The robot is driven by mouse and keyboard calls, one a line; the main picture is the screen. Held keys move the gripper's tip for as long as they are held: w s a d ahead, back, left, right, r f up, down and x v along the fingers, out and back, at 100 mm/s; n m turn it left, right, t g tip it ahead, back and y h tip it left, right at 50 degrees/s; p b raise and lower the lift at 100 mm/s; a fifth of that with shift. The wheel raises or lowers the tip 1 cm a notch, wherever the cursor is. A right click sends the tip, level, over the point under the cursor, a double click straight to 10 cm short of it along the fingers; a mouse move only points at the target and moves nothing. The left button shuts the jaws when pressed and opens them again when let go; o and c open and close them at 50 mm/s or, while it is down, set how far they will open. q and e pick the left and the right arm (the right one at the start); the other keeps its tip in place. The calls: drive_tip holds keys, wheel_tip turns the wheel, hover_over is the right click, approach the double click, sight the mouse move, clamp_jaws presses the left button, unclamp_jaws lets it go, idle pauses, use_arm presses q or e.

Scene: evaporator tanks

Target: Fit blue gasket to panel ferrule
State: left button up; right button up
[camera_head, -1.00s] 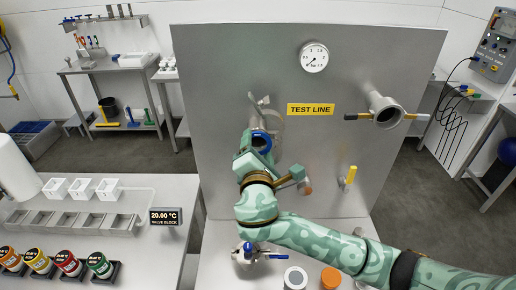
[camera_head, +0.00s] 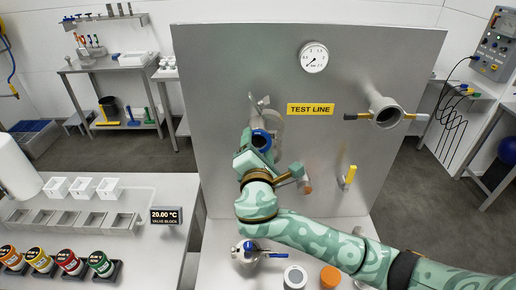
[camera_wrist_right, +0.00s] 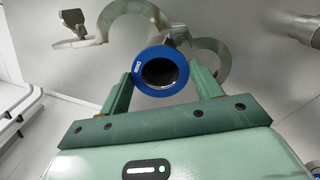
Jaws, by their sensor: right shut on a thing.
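My right gripper (camera_head: 259,147) is shut on the blue gasket (camera_head: 262,131), in front of the left part of the steel panel (camera_head: 225,80). In the right wrist view the blue gasket (camera_wrist_right: 160,49) is a flat ring with a small white label, held upright between the two green fingers of the right gripper (camera_wrist_right: 163,76). A dark round bore shows through its hole. The panel ferrule is mostly hidden behind the ring, so I cannot tell whether they touch. An open metal clamp (camera_wrist_right: 121,25) hangs around that spot. My left gripper is not in view.
A yellow valve lever (camera_head: 351,174) and a gauge (camera_head: 314,57) are on the panel. A blue-handled valve (camera_head: 246,252), a white-grey jar (camera_head: 295,277) and an orange cap (camera_head: 331,277) stand below.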

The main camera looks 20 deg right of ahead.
drive_tip(key=shift+w+d, duration=0.15)
drive_tip(key=shift+w, duration=0.4)
drive_tip(key=o, duration=1)
drive_tip(key=shift+o, duration=0.2)
drive_tip(key=shift+p+v, duration=1.15)
drive_tip(key=shift+v, duration=1.85)
drive_tip(key=shift+s, duration=0.1)
